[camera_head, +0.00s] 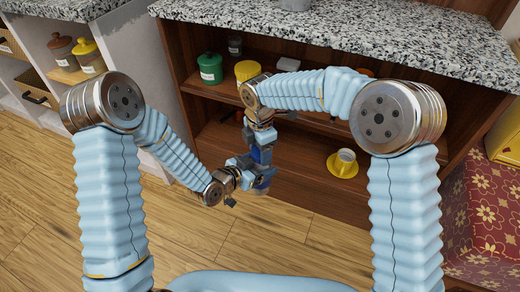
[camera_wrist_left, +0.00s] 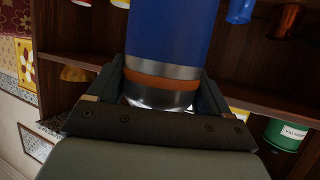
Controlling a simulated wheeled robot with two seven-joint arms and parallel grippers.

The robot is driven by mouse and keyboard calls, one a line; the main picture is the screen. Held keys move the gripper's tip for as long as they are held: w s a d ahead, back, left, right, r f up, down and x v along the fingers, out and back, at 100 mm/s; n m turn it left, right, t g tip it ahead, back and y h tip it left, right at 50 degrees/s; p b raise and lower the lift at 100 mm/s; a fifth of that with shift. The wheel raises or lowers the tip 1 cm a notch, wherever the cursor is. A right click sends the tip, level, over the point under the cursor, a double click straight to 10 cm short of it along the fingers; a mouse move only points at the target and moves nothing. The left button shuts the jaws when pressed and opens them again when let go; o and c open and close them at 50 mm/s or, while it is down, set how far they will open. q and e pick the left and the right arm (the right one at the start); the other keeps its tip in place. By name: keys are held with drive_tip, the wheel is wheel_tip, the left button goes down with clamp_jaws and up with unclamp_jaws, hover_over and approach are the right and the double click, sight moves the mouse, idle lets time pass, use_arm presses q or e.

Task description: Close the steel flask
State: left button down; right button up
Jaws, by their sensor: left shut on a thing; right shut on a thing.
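The flask has a blue body with a steel band, an orange ring and a steel end. In the head view the flask (camera_head: 262,156) shows only as a blue patch between my two grippers, in front of the shelves. In the left wrist view the flask (camera_wrist_left: 168,35) fills the upper middle. My left gripper (camera_head: 259,177) is shut on the flask, its fingers (camera_wrist_left: 162,92) either side of the orange ring and steel end. My right gripper (camera_head: 263,137) is above it, shut on what appears to be the lid, mostly hidden. Whether lid and body touch, I cannot tell.
A granite counter (camera_head: 330,25) overhangs the wooden shelves. A green canister (camera_head: 210,68) and a yellow container (camera_head: 247,70) stand on the upper shelf. A red patterned box (camera_head: 485,210) is far right. The floor is clear.

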drive_tip(key=m, duration=0.3)
drive_tip(key=shift+m, duration=0.3)
drive_tip(key=o, duration=1.2)
drive_tip(key=shift+c, duration=0.2)
drive_tip(key=shift+r, duration=2.25)
drive_tip(key=shift+c, duration=0.4)
